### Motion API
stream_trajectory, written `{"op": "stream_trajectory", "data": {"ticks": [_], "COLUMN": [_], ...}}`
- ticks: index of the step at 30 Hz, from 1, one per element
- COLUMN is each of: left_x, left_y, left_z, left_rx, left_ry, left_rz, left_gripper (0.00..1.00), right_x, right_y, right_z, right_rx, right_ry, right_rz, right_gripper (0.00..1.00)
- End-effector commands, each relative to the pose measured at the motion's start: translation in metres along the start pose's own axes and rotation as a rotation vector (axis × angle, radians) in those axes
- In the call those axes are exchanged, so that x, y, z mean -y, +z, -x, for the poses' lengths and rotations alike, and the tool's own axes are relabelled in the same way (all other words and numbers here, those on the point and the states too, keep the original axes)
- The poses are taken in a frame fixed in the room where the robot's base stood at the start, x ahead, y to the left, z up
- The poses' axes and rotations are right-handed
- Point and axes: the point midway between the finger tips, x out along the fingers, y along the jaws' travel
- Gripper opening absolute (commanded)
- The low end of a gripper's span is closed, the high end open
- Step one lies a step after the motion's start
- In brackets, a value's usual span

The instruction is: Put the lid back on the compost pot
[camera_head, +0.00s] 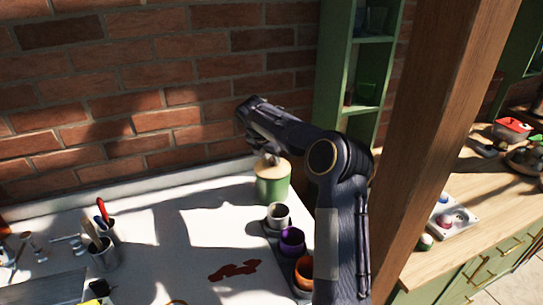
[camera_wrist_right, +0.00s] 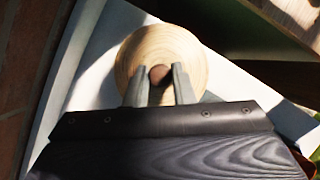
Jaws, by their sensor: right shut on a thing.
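The compost pot (camera_head: 272,188) is a green cylinder standing on the white table near the brick wall. Its round pale wooden lid (camera_head: 270,168) is at the pot's mouth and roughly level; whether it rests fully on the rim I cannot tell. My right gripper (camera_head: 268,156) is above the lid, shut on its knob. In the right wrist view the fingers (camera_wrist_right: 160,82) stand on both sides of the brown knob (camera_wrist_right: 159,74), over the lid's wooden disc (camera_wrist_right: 188,48). The pot's body is hidden beneath the lid there. My left gripper is not in view.
Grey, purple and orange cups (camera_head: 291,241) stand in a row in front of the pot, close to my right arm. A tool holder (camera_head: 104,256) is at the left. A wooden post (camera_head: 433,130) rises to the right. The table's middle is mostly clear.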

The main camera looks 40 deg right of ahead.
Motion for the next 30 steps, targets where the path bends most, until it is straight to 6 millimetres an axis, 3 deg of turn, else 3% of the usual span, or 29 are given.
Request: {"op": "stream_trajectory", "data": {"ticks": [10, 11, 16, 25, 30], "left_x": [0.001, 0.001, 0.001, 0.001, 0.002], "left_y": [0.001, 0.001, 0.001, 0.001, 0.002], "left_z": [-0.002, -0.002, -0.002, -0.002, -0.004], "left_rx": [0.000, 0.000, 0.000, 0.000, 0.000], "left_ry": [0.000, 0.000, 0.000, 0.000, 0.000], "left_rz": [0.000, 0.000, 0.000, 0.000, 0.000], "left_gripper": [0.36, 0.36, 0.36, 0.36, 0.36], "right_x": [0.000, 0.000, 0.000, 0.000, -0.001], "right_y": [-0.003, -0.003, -0.003, -0.003, -0.003], "right_z": [-0.007, -0.006, -0.006, -0.005, 0.015], "right_rx": [0.000, 0.000, 0.000, 0.000, 0.001], "right_ry": [-0.001, -0.001, -0.001, 0.000, 0.002], "right_rz": [0.000, 0.000, 0.000, 0.000, -0.001], "right_gripper": [0.00, 0.25, 0.47, 0.48, 0.48]}}
